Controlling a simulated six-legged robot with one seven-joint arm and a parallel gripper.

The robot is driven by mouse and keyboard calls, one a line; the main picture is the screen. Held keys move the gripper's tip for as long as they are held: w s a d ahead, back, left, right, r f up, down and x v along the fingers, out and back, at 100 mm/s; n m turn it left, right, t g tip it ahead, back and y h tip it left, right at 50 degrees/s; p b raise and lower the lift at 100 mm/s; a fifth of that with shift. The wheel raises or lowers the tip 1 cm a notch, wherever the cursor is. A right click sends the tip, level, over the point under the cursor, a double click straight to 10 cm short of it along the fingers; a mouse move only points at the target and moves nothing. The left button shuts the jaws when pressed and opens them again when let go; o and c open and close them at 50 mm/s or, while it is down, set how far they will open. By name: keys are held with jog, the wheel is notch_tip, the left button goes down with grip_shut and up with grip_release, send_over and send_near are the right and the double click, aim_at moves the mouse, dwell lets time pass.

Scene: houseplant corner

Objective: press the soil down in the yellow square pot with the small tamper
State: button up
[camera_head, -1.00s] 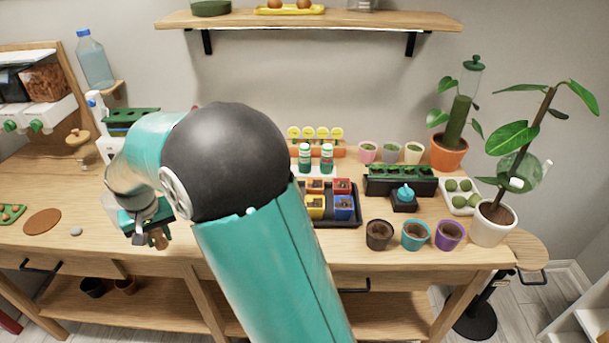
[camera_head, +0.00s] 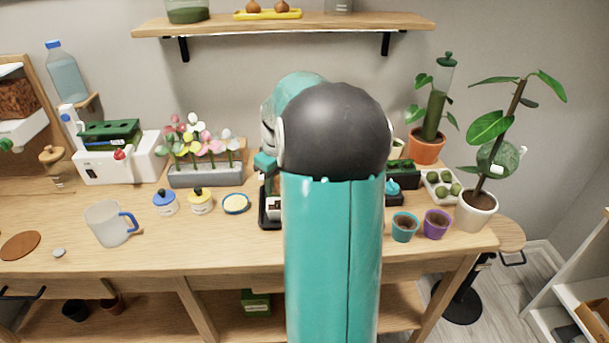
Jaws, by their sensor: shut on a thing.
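My gripper (camera_head: 268,176) shows only in part at the left edge of my arm, above the left end of the dark tray (camera_head: 263,216). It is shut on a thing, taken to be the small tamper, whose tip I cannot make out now. My arm hides most of the tray and the small square pots in it, so the yellow square pot and its soil are out of sight. I cannot tell whether the tamper touches anything.
A clear mug (camera_head: 108,224), a blue-lidded jar (camera_head: 165,203), a yellow-lidded jar (camera_head: 201,200) and a flower planter (camera_head: 205,174) stand left of the tray. Teal (camera_head: 404,227) and purple (camera_head: 437,224) pots stand right of my arm. The front left bench is mostly clear.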

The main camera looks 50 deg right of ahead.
jog(key=s+d, duration=0.6)
jog(key=shift+n, duration=0.4)
jog(key=shift+w+f, duration=0.15)
jog(key=shift+f, duration=2.4)
jog(key=shift+a+f, duration=0.1)
jog(key=shift+f, duration=0.55)
jog(key=shift+r, duration=0.15)
notch_tip(320, 180, up, 7)
dwell(0.3)
